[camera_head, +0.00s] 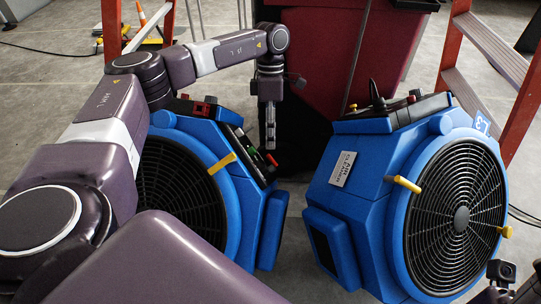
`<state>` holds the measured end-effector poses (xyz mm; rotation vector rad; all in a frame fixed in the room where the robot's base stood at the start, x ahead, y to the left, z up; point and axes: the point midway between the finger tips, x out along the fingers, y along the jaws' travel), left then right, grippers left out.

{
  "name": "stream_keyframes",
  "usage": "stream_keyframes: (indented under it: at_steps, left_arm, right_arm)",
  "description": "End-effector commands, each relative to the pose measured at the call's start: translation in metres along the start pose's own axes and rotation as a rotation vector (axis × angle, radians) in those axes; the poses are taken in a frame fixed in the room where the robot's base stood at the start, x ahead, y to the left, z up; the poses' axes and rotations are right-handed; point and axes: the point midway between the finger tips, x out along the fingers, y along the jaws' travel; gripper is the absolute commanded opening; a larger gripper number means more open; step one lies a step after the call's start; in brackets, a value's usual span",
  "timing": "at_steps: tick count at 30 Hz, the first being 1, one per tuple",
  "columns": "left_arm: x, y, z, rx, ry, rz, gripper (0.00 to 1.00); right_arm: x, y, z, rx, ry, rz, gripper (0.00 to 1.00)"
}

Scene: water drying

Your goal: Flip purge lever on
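Two blue drying machines stand on the floor, a left one (215,135) and a right one (340,205). The left machine's dark control panel (240,142) faces right and carries small red and green parts; which of them is the purge lever I cannot tell. My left gripper (270,146) points down just right of this panel, close to the red part (271,159). Its fingers overlap in this view, so their opening is unclear, as is any contact. Part of my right gripper (503,285) shows at the bottom right corner, cut off by the frame edge.
A dark red bin (330,60) stands behind the machines. Orange ladder legs (495,55) rise at the right and more at the upper left. The right machine has a dark top panel (395,108) with an upright black part. A narrow floor gap separates the machines.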

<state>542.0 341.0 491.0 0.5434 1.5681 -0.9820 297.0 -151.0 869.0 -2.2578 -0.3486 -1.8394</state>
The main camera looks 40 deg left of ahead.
Motion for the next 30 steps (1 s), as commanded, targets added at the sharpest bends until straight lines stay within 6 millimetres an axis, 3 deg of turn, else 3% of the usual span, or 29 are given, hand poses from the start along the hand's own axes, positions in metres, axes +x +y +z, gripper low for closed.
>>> stream_keyframes:
  at_steps: [3, 9, 22, 30]
  left_arm:
    - [0.025, 0.001, -0.001, 0.0, 0.003, -0.002, 0.27]
    - [0.052, 0.0, 0.0, 0.0, 0.001, -0.001, 0.27]
    - [0.062, -0.001, 0.0, -0.001, 0.0, -0.001, 0.27]
    - [0.062, -0.001, 0.0, -0.001, 0.0, -0.001, 0.0]
  right_arm:
    - [-0.01, 0.0, 0.002, 0.0, 0.001, -0.001, 0.43]
    - [-0.011, 0.0, 0.004, -0.003, 0.02, -0.008, 0.43]
    - [-0.006, 0.0, 0.004, -0.005, 0.032, -0.015, 0.43]
    - [-0.006, -0.001, 0.004, -0.005, 0.033, -0.015, 0.43]
